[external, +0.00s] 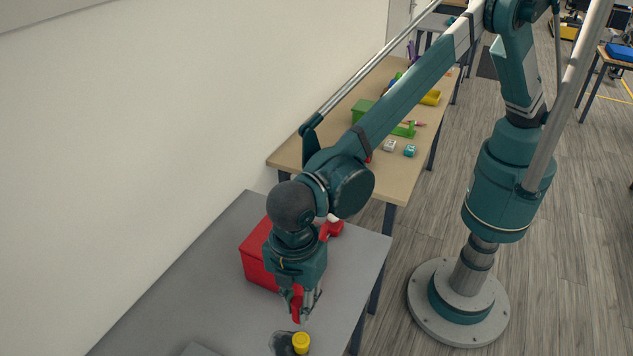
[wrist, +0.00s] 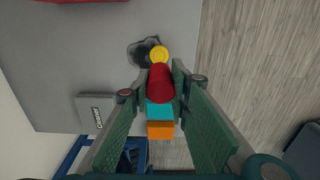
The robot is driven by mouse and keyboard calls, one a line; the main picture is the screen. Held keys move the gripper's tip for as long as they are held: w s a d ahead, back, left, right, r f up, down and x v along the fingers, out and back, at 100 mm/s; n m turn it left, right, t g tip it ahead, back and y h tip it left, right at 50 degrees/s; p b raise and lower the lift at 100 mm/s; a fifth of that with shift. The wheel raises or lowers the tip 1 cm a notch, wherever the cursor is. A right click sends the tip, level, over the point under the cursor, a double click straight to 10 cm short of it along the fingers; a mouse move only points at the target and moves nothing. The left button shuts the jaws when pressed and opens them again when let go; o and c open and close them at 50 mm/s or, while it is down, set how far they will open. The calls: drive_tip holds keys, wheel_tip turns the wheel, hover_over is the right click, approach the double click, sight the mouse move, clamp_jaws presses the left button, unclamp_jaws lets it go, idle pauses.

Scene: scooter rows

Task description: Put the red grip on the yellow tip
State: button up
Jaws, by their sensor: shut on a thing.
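My gripper (external: 304,306) points down over the grey table, shut on the red grip (external: 297,299). In the wrist view the red grip (wrist: 160,82) sits between the fingertips of my gripper (wrist: 161,84). The yellow tip (external: 301,342) is a round yellow cap near the table's front edge, below and slightly right of the grip in the external view. In the wrist view the yellow tip (wrist: 160,54) shows just past the grip's far end. How large the gap between them is, I cannot tell.
A dark flat patch (wrist: 142,52) lies beside the yellow tip. A teal block (wrist: 160,109) and an orange block (wrist: 160,130) show between my fingers. A grey labelled box (wrist: 96,112) lies left. A red box (external: 258,264) stands behind my gripper. The table's right edge is near.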

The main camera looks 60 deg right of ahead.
drive_tip(key=shift+f, duration=0.25)
hover_over(301, 339)
drive_tip(key=shift+f, duration=3.1)
drive_tip(key=shift+f, duration=1.85)
drive_tip(key=shift+f, duration=0.2)
drive_tip(key=o, duration=0.9)
drive_tip(key=shift+r, duration=0.15)
